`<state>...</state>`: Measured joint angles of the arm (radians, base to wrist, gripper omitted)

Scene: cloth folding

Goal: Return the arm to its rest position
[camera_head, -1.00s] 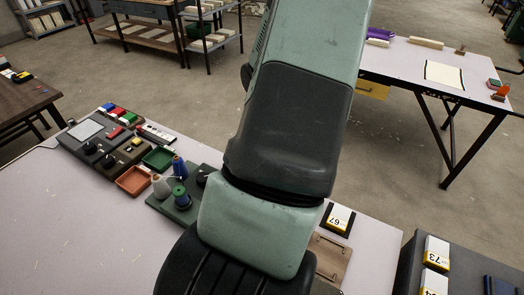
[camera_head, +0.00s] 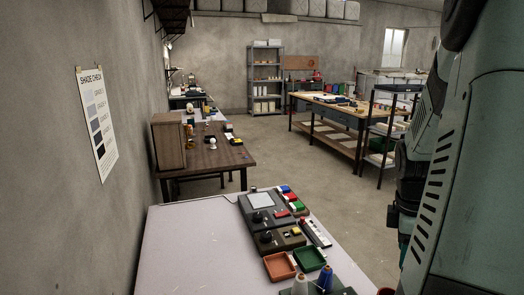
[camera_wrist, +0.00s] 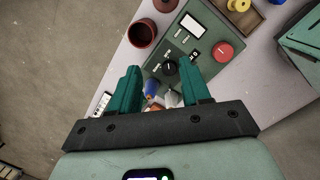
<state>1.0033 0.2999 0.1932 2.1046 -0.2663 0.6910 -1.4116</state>
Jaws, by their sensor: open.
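My gripper (camera_wrist: 158,85) shows in the wrist view with its two teal fingers spread apart. It is open, and nothing is visibly held between the fingers. It hangs above a table (camera_wrist: 120,72) bearing a green control panel (camera_wrist: 180,45) with a red button and a black knob. Small blue, orange and white items show between and below the fingers, partly hidden. In the head view my arm fills the right edge, and the gripper itself is out of that picture. No cloth can be made out.
In the head view a pale table (camera_head: 190,240) carries a dark control box (camera_head: 265,212), an orange tray (camera_head: 279,266) and a green tray (camera_head: 309,258). A brown table (camera_head: 215,155) with a wooden cabinet (camera_head: 168,140) stands behind by the wall. Bare floor (camera_head: 290,165) lies between the tables.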

